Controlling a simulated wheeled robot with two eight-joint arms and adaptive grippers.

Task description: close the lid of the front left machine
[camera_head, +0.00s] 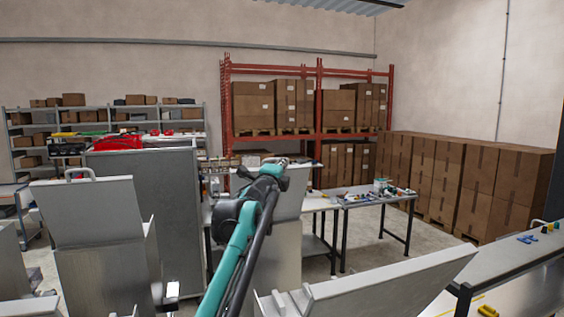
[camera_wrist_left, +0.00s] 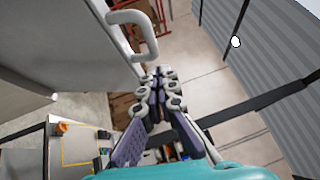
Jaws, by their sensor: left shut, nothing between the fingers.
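Several grey machines have raised lids in the head view. One raised lid (camera_head: 82,212) with a top handle is at the left. Another raised lid (camera_head: 292,192) is in the middle, partly behind my left arm. A third lid (camera_head: 395,285) is raised at the bottom right. I cannot tell for certain which is the front left machine. My left gripper (camera_head: 278,163) is at the top of the middle lid. In the left wrist view, my left gripper (camera_wrist_left: 157,75) is shut and empty, just below and beside a pale handle (camera_wrist_left: 148,40) on a grey panel. Contact is unclear.
A tall grey cabinet (camera_head: 145,210) stands between the left and middle lids. A work table (camera_head: 365,197) with small items is behind the middle machine. A bench (camera_head: 510,265) is at the right. Red racking and stacked cartons (camera_head: 460,180) line the back.

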